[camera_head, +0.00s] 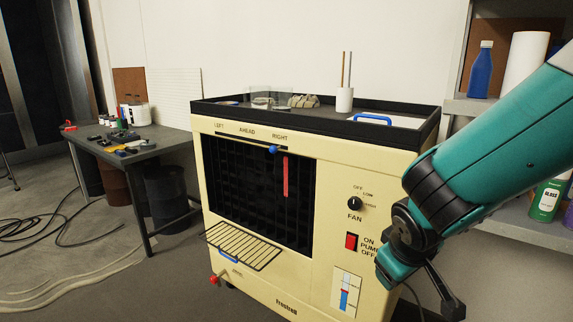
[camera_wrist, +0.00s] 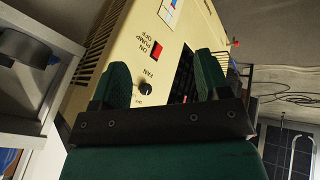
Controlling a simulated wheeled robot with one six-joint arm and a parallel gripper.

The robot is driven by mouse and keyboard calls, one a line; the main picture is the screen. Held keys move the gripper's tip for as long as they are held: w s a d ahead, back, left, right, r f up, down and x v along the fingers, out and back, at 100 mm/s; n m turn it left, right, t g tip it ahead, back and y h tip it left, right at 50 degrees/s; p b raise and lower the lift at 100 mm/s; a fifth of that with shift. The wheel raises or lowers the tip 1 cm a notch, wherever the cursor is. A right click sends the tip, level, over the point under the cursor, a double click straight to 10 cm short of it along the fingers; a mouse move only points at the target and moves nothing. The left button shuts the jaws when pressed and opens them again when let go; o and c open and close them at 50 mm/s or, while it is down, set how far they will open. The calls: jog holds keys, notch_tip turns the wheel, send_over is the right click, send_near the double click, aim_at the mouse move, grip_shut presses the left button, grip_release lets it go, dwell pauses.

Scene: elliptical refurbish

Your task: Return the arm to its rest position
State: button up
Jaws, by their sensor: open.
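My teal arm (camera_head: 500,140) reaches in from the right of the head view, with its black wrist joint in front of the cream cooler's right side. My gripper (camera_wrist: 161,62) shows in the wrist view with its two green fingers wide apart and nothing between them. The cream cooler (camera_head: 330,215) stands upright in the middle of the head view. Its fan knob (camera_head: 354,204) and red pump switch (camera_head: 351,241) face me, and both also show beyond the fingers in the wrist view. My fingertips are not clearly visible in the head view.
A black-rimmed top tray (camera_head: 390,136) on the cooler holds a white cup, stones and glass dishes. A wire rack (camera_head: 243,246) juts from its front. A dark workbench (camera_head: 150,147) with tools stands left. Shelves (camera_head: 510,220) with bottles stand right, close behind my arm. Cables lie on the left floor.

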jog(key=s+a+r+n+g+y, duration=0.1)
jog(key=s+a+r+g+y, duration=0.15)
jog(key=s, duration=0.45)
jog(key=s+a+r+g+y, duration=0.1)
jog(key=s+a+r+y, duration=0.1)
jog(key=s+r, duration=0.35)
jog(key=s+a+r+n+g+y, duration=0.1)
jog(key=s+a+r+g+y, duration=0.1)
jog(key=s, duration=0.6)
notch_tip(320, 180, up, 13)
jog(key=p, duration=1.3)
jog(key=shift+w+d, duration=0.15)
jog(key=shift+w, duration=0.05)
jog(key=shift+f, duration=0.1)
jog(key=shift+c, duration=0.4)
